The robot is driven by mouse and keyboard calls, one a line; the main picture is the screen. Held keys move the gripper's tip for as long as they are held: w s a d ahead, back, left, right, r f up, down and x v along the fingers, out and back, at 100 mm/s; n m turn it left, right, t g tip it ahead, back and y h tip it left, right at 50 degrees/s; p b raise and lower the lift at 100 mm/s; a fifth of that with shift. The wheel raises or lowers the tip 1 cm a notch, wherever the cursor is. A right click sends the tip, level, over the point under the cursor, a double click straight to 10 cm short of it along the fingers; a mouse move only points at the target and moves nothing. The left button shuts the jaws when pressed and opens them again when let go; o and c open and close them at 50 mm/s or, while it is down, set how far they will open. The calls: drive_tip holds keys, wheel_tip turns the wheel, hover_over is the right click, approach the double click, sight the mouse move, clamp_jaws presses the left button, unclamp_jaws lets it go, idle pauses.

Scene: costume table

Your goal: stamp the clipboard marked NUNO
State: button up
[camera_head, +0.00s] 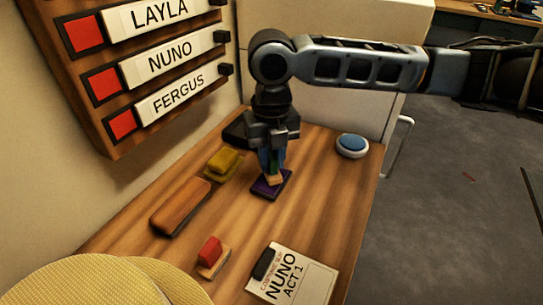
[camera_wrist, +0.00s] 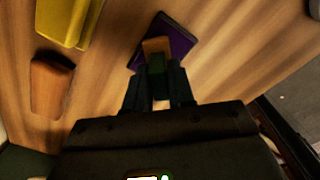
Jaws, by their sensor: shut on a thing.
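The clipboard marked NUNO (camera_head: 317,277) lies on the table at the front right, its sheet reading "NUNO ACT 1" under a dark clip. My gripper (camera_head: 271,160) is shut on a stamp with a green handle (camera_wrist: 157,64) and a light wooden base (camera_head: 275,180). The stamp is over the purple ink pad (camera_head: 262,187), behind the clipboard. The pad also shows in the wrist view (camera_wrist: 183,45). I cannot tell whether the base touches the pad. A small red-topped block (camera_head: 209,250) with a wooden base stands left of the clipboard.
A yellow block (camera_head: 224,160) on an olive pad and a brown wooden block (camera_head: 180,208) lie to the left. A blue round button (camera_head: 352,144) is at the back right. A straw hat (camera_head: 85,282) fills the front left corner. A name board (camera_head: 118,152) hangs on the wall.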

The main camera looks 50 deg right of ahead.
drive_tip(key=shift+f, duration=0.45)
idle(1.1)
drive_tip(key=shift+r+p, duration=2.55)
drive_tip(key=shift+r, duration=1.05)
